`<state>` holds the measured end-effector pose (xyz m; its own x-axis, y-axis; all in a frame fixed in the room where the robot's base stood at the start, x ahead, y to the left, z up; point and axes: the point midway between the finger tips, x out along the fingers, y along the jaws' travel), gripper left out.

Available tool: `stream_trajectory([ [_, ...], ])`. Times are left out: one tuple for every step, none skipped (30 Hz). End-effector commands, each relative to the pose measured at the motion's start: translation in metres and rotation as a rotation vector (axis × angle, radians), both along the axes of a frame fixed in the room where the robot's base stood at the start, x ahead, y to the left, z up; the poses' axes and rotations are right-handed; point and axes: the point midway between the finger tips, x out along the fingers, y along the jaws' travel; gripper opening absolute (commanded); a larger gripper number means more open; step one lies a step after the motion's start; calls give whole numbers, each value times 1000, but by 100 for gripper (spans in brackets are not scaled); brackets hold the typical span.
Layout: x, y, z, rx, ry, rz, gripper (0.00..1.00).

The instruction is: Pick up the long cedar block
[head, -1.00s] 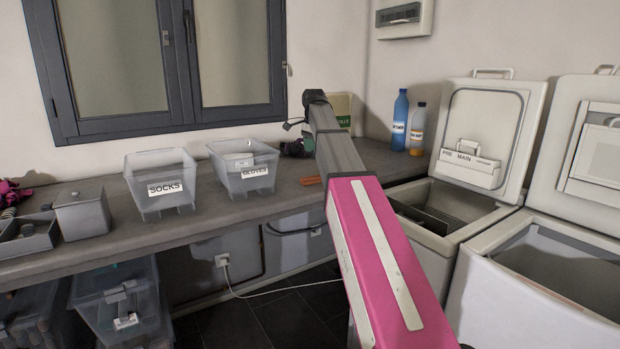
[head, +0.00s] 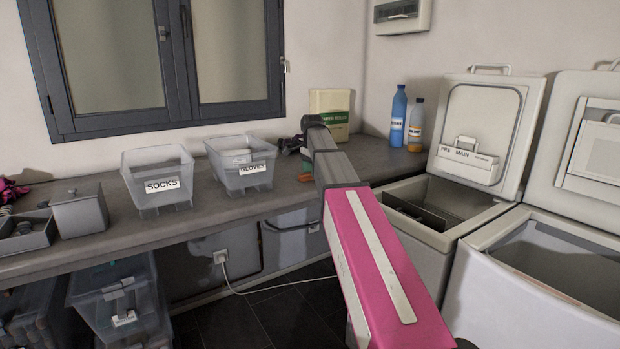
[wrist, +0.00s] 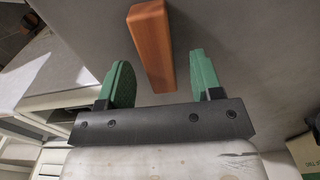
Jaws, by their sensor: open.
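The long cedar block (wrist: 150,45) is an orange-brown bar on the grey counter. In the wrist view it runs from the top edge down to between the two green fingers of my gripper (wrist: 160,60). My gripper is open, with a gap on each side of the block. The near end of the block shows short of the gripper's dark crossbar. I cannot tell how far above the block the fingers are. In the head view a small orange part of the block (head: 304,178) shows beside my arm, which hides the rest.
On the counter (head: 225,205) stand the SOCKS bin (head: 158,180) and the GLOVES bin (head: 242,165). Two open toploaders (head: 425,225) stand at right.

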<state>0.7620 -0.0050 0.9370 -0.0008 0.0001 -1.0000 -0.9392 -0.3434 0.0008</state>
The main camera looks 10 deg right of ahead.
Motion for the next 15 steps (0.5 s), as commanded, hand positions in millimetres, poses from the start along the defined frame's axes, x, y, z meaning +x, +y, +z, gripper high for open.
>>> stream_trajectory([
  [0,0,-4,0,0,0,60],
  [0,0,-5,0,0,0,60],
  [0,0,-5,0,-1,0,60],
  [0,0,-6,0,-1,0,60],
  [0,0,-5,0,-1,0,60],
  [0,0,-5,0,-1,0,60],
  [0,0,-5,0,-1,0,60],
  [0,0,-5,0,-1,0,60],
  [0,0,-5,0,-1,0,47],
  [0,0,-5,0,-1,0,37],
  [0,0,-5,0,-1,0,27],
  [0,0,-5,0,-1,0,14],
  [0,0,-5,0,-1,0,7],
  [0,0,-5,0,-1,0,6],
  [0,0,-5,0,-1,0,6],
])
